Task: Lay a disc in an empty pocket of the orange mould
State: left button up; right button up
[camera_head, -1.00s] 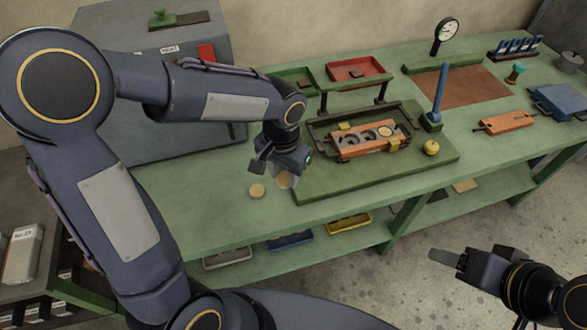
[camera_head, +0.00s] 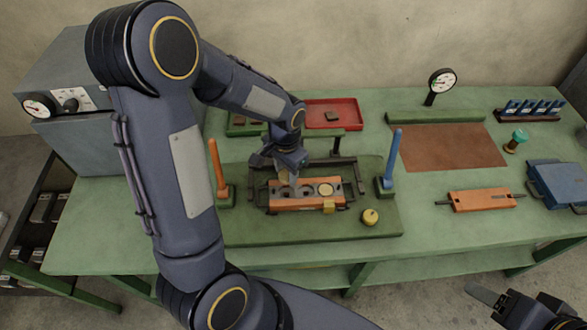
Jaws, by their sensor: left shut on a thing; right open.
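The orange mould (camera_head: 305,206) sits in a dark frame on the green board. Its right pocket holds a pale disc (camera_head: 326,189); the middle pocket (camera_head: 308,191) looks dark and empty. My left gripper (camera_head: 286,173) is shut on a tan disc (camera_head: 284,178), just above the mould's left end. The gripper hides part of that end, and I cannot tell whether the held disc touches the mould. My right gripper (camera_head: 487,297) is open at the bottom right, off the table and partly cut by the frame edge.
An orange-handled lever (camera_head: 217,168) and a blue-handled lever (camera_head: 391,160) stand either side of the mould. A yellow knob (camera_head: 370,216) is at front right. Another orange block (camera_head: 482,200) lies further right. A red tray (camera_head: 332,115) and dial gauge (camera_head: 441,82) are behind.

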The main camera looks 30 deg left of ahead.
pick_arm(q)
jog(key=shift+s+a+f, duration=0.1)
jog(key=shift+f, duration=0.3)
jog(key=shift+f+b, duration=3.1)
jog(key=shift+f, duration=0.45)
jog(key=shift+s+f, duration=0.1)
jog(key=shift+s, duration=0.05)
jog(key=o, duration=1)
jog(key=shift+o, duration=0.2)
jog(key=r, duration=0.7)
jog(key=shift+w+r, duration=0.2)
jog(key=shift+r, duration=0.15)
jog(key=shift+a+r, duration=0.1)
jog(key=shift+r, duration=0.2)
